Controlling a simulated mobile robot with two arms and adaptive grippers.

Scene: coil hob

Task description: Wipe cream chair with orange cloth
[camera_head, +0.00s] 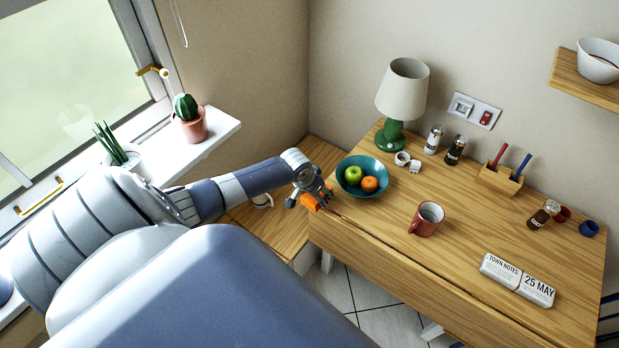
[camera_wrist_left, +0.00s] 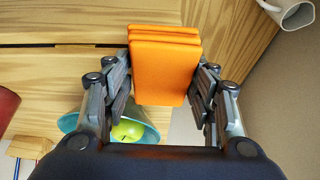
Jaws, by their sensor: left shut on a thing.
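My left gripper (camera_head: 316,196) is shut on a folded orange cloth (camera_wrist_left: 166,70). In the left wrist view the cloth stands between the fingers as a flat block with several layers. In the head view a small part of the cloth (camera_head: 309,203) shows at the gripper, by the table's left front edge, left of the fruit bowl. I cannot tell whether the cloth touches anything. No cream chair can be made out in either view. My right gripper is not in view.
A white mug (camera_head: 263,201) stands on a lower wooden surface. The windowsill holds a cactus (camera_head: 186,108).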

